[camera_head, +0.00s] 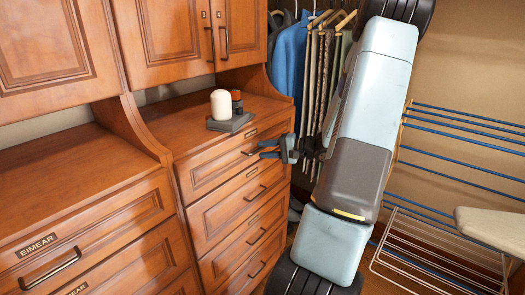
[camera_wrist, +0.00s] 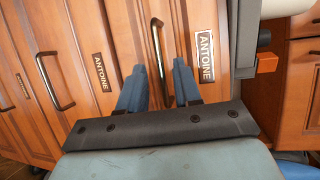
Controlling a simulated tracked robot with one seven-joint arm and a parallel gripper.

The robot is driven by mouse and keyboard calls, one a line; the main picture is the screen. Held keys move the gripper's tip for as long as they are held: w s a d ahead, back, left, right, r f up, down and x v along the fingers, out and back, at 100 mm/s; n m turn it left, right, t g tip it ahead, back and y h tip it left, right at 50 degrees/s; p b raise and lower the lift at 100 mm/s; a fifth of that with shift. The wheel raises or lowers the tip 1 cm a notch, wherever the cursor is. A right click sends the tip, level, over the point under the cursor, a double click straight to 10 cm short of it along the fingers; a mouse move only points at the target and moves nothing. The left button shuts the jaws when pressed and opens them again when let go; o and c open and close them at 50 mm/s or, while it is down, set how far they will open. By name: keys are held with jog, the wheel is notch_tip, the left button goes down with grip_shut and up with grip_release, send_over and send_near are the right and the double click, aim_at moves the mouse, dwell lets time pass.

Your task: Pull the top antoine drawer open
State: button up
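The top antoine drawer (camera_head: 212,168) is the uppermost drawer front of the middle wooden unit, and it looks shut. Its dark bar handle (camera_head: 248,152) also shows in the wrist view (camera_wrist: 157,50), beside the ANTOINE label (camera_wrist: 205,57). My gripper (camera_head: 264,149) is right in front of this handle. In the wrist view its two blue fingers (camera_wrist: 159,70) are apart, with the handle in the gap between them. A gap shows on both sides of the handle. I cannot tell how deep the handle sits between the fingertips.
A white candle (camera_head: 221,104) and a small dark jar (camera_head: 237,101) stand on a grey block on the unit's top. The EIMEAR drawers (camera_head: 95,218) are at left. Clothes (camera_head: 290,60) hang behind my arm. A drying rack (camera_head: 440,240) and ironing board (camera_head: 490,225) are at right.

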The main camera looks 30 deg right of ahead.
jog(key=shift+w+a+f, duration=0.15)
jog(key=shift+w+a, duration=0.35)
jog(key=shift+c, duration=0.2)
grip_shut()
jog(key=shift+s+f, duration=0.1)
jog(key=shift+s, duration=0.05)
dwell(0.9)
